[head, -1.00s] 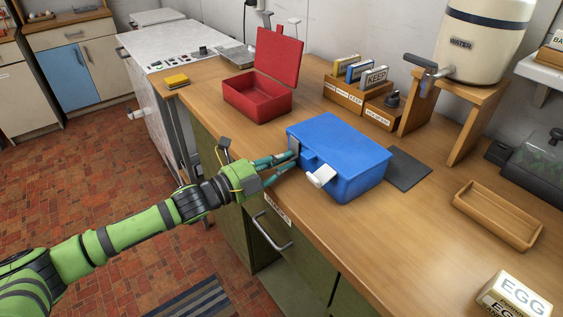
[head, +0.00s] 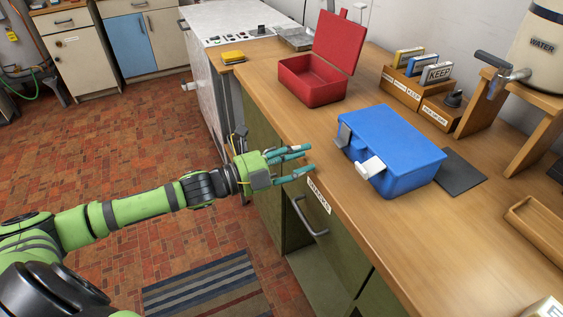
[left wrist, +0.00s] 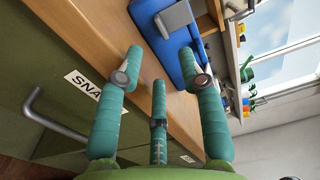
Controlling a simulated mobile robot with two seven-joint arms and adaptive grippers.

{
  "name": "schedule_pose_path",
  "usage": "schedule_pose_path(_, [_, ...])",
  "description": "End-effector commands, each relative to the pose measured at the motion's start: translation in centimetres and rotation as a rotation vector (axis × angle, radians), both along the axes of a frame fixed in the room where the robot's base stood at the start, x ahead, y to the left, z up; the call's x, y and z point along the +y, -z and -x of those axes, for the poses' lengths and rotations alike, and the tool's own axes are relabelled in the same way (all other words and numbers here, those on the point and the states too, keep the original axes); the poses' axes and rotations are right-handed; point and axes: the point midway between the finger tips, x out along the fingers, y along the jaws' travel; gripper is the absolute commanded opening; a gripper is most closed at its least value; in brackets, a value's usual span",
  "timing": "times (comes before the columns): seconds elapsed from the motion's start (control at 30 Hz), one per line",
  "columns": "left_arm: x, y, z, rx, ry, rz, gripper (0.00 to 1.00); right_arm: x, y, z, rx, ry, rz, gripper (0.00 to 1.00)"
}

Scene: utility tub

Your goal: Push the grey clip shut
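The blue box (head: 395,146) stands on the wooden counter with its lid down. On its front wall are a grey clip (head: 343,134) at the left and a white clip (head: 371,167) that sticks outward. My left gripper (head: 307,158) is open and empty, fingers spread, at the counter's front edge. It is apart from the box, to its left. The left wrist view shows its fingers (left wrist: 160,62) with nothing between them. My right gripper is not in view.
An open red box (head: 312,82) stands behind and left of the blue box. A dark mat (head: 460,173) lies at its right. A drawer handle (head: 311,220) sticks out below the counter edge. The counter in front of the blue box is bare.

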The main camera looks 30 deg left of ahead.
Motion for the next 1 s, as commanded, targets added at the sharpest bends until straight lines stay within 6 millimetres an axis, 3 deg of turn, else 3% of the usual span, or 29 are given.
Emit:
schedule_pose_path(0.4, [2.4,0.1,3.0,0.002,0.001,-0.001,0.39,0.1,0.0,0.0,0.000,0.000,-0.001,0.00])
schedule_pose_path(1.0, [2.6,0.0,3.2,-0.001,0.002,-0.001,0.39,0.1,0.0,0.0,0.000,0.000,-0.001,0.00])
